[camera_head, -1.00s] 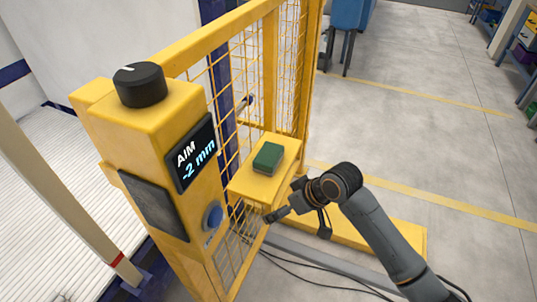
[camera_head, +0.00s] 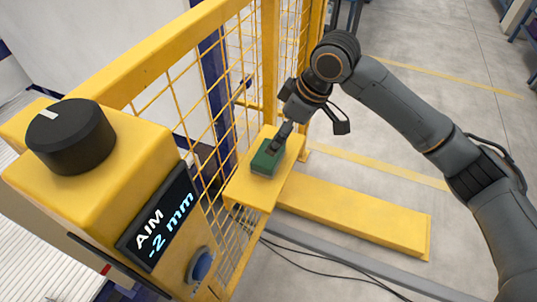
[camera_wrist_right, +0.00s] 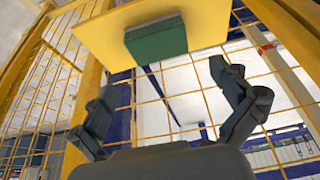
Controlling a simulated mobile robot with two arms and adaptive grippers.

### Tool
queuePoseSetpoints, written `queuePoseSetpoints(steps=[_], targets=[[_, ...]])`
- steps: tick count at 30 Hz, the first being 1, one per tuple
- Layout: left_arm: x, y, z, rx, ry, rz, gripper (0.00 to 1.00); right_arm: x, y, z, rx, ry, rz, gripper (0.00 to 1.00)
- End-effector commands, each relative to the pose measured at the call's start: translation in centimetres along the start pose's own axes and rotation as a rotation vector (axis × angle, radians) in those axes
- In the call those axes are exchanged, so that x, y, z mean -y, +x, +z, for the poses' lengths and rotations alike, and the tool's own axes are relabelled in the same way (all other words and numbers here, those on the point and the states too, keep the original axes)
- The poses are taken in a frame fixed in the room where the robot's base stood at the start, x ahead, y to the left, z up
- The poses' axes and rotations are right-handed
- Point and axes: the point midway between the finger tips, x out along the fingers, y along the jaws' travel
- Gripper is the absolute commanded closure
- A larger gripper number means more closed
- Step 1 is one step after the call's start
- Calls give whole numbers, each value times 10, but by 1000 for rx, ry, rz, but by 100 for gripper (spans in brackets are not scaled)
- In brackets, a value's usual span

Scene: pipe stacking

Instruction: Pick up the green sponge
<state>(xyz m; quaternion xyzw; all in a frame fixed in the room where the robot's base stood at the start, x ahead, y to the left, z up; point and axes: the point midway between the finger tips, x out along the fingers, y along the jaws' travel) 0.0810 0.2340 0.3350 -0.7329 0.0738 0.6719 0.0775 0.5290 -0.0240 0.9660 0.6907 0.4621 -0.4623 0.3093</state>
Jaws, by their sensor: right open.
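The green sponge (camera_head: 266,160) lies on a small yellow shelf (camera_head: 246,192) on the front side of the yellow mesh fence. My right gripper (camera_head: 281,138) is just above and behind the sponge in the head view, its fingers pointing down toward it. In the right wrist view the sponge (camera_wrist_right: 156,40) shows at the top, ahead of the right gripper (camera_wrist_right: 162,80). The fingers there are spread wide with nothing between them. I cannot tell from the head view whether a finger touches the sponge. My left gripper is not in view.
A yellow control post stands at the left with a black knob (camera_head: 70,137), a display (camera_head: 160,222) reading "AIM -2 mm" and a blue button (camera_head: 201,264). The mesh fence (camera_head: 232,100) rises beside the shelf. A yellow floor beam (camera_head: 355,213) and cables lie below. Open floor is at the right.

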Motion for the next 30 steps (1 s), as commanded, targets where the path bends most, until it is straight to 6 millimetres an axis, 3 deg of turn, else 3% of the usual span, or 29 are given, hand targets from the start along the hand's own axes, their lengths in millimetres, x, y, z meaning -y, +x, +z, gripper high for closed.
queuePoseSetpoints(steps=[5, 13, 21, 30], targets=[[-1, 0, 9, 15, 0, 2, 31, 0, 30, 0, -1, 1, -1, 0], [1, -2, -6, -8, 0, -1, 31, 1, 52, 2, 0, 1, -1, 0], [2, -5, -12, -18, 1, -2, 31, 0, 89, 6, -1, 1, 1, 0], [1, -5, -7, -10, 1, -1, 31, 0, 94, 6, -3, -1, 2, 0]])
